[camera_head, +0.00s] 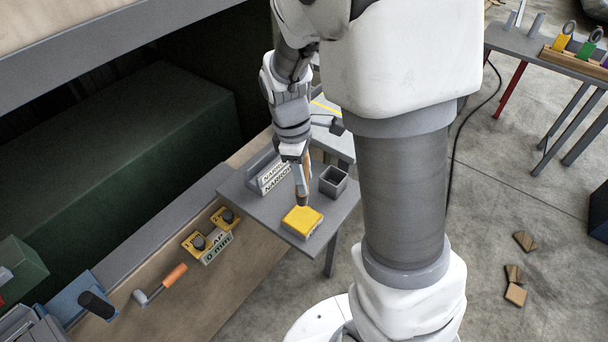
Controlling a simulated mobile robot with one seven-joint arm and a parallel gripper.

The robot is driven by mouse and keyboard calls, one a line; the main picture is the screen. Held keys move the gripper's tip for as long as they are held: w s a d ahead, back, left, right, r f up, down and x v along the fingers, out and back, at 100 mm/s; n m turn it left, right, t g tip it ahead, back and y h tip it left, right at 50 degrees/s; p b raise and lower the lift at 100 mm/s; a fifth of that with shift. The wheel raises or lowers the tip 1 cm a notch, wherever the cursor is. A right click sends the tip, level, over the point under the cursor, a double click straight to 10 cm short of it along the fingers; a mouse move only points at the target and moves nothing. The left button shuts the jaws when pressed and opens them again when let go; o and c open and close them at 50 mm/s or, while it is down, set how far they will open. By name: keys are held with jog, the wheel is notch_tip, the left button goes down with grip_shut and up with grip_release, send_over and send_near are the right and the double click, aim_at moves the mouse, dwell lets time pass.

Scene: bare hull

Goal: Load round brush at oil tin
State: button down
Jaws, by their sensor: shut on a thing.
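My gripper (296,158) hangs over the small grey table and is shut on the round brush (303,190), which has a wooden handle and a dark lower end. The brush points down, close to upright. Its lower end is at the far edge of a yellow-topped square block with a pale side (302,221), which may be the oil tin. I cannot tell whether the brush touches it. The gripper's fingers are partly hidden by my wrist.
An open square grey cup (333,181) stands right of the brush. Lettered NANSON boxes (271,177) stand on its left. The grey table (241,191) has a free front left part. An orange-handled tool (160,284) and yellow blocks (195,243) lie on the wooden surface at left.

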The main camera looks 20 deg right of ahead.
aim_at(304, 197)
jog(key=shift+f+b, duration=2.05)
jog(key=shift+f, duration=0.8)
jog(key=shift+s+f+b, duration=0.1)
jog(key=shift+f+b, duration=0.35)
jog(key=shift+f, duration=0.15)
jog(key=shift+r+p, duration=2.85)
jog(key=shift+r, duration=0.8)
jog(key=shift+f, duration=0.1)
